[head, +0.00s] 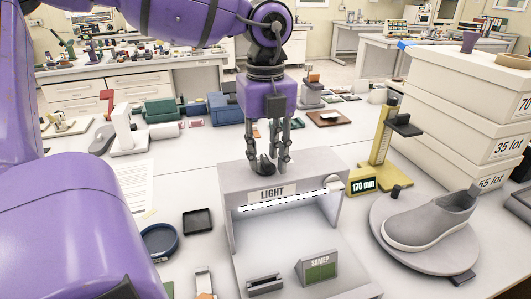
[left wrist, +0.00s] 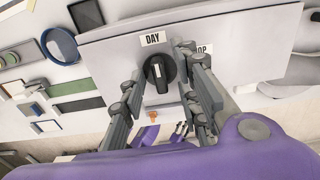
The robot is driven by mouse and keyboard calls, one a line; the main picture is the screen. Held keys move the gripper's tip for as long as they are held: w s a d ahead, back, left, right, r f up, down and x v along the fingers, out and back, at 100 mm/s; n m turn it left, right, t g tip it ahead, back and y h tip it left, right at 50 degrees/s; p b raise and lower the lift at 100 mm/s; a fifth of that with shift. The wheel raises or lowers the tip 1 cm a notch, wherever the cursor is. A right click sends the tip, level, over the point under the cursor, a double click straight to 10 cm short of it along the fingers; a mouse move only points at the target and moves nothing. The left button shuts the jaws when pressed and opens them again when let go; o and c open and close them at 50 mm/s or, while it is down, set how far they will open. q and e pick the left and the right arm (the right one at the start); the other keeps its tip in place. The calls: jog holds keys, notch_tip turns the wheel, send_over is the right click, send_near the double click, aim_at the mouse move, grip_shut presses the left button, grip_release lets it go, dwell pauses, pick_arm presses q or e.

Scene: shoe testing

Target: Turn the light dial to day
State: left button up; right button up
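The light box (head: 232,203) stands mid-table with a LIGHT label on its front and a lit strip inside. Its black dial (left wrist: 160,73) sits on the top panel, with a white mark toward the DAY label (left wrist: 152,39). A second label (left wrist: 203,48), ending in "OP", is partly hidden by a finger. My left gripper (head: 269,163) points down at the dial, which also shows between its fingers in the head view (head: 265,165). The fingers are apart, one on each side; contact is unclear.
A yellow height gauge (head: 381,150) marked 170 mm and a grey shoe (head: 430,222) on a round stand are right of the light box. Stacked lot boxes (head: 455,120) rise behind. A blue dish (head: 160,240) and black tray (head: 197,221) lie left.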

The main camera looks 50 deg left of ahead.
aim_at(265, 158)
pick_arm(q)
notch_tip(265, 158, up, 12)
dwell(0.5)
dwell(0.5)
